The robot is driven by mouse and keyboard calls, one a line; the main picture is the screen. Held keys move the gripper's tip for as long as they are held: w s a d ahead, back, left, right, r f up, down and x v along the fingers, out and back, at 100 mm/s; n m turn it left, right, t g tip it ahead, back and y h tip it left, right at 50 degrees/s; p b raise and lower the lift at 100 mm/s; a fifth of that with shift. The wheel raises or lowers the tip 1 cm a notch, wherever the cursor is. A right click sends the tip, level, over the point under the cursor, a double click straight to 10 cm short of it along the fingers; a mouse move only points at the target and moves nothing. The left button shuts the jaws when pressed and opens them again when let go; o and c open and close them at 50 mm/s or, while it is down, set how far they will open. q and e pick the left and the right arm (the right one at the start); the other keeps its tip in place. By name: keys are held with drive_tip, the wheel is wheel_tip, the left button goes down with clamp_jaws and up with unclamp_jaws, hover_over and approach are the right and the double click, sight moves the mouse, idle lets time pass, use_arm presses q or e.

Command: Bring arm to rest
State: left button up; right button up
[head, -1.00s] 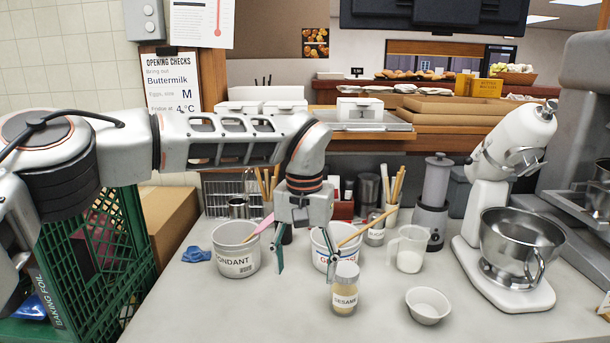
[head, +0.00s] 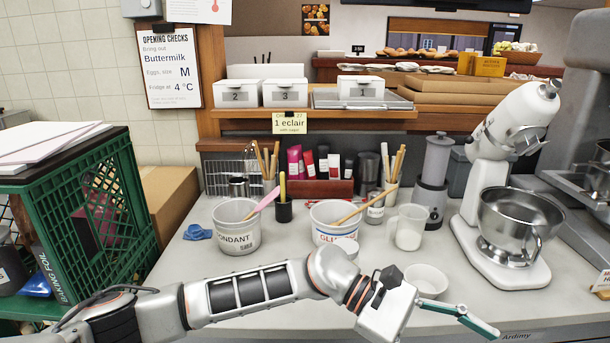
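My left arm comes in from the left and lies low across the front of the counter. Its gripper (head: 448,335) is at the bottom of the head view, right of centre, in front of the small white bowl (head: 428,281). One finger with a green pad reaches out to the right, well off the gripper's axis; the other is mostly cut off by the bottom edge. The gripper looks open, with nothing seen in it. The sesame jar is mostly hidden behind the arm; its lid (head: 347,246) shows. My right gripper is not in view.
Behind the arm stand the fondant tub (head: 236,238), the glucose tub (head: 330,232) and a clear jug (head: 409,228). A stand mixer (head: 503,270) is at the right. A green crate (head: 100,205) is at the left.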

use_arm(q)
drive_tip(key=w+a+r+n+t+h, duration=0.15)
drive_tip(key=w+n+t+h, duration=0.3)
drive_tip(key=n, duration=0.55)
drive_tip(key=w+a+r+n+t+h, duration=0.1)
drive_tip(key=w+r+n+t+h, duration=0.2)
drive_tip(key=n+t+h, duration=0.5)
drive_tip(key=w+a+f+n+t+y, duration=0.45)
drive_tip(key=a+f+n+t, duration=0.2)
drive_tip(key=n, duration=0.55)
drive_tip(key=w+a+f+n+t+y, duration=0.3)
drive_tip(key=a+f+n+t+y, duration=0.4)
drive_tip(key=n, duration=0.5)
drive_tip(key=s+a+f+n+g+y, duration=0.35)
drive_tip(key=a+f+n+y, duration=0.35)
drive_tip(key=a+f+n, duration=0.7)
drive_tip(key=s+a+f+n+g+y, duration=0.3)
drive_tip(key=s+a+f+n+y, duration=0.1)
drive_tip(key=s+a+f, duration=0.8)
drive_tip(key=shift+s+a+f+n, duration=0.35)
drive_tip(key=shift+a+f, duration=0.25)
drive_tip(key=shift+a, duration=0.5)
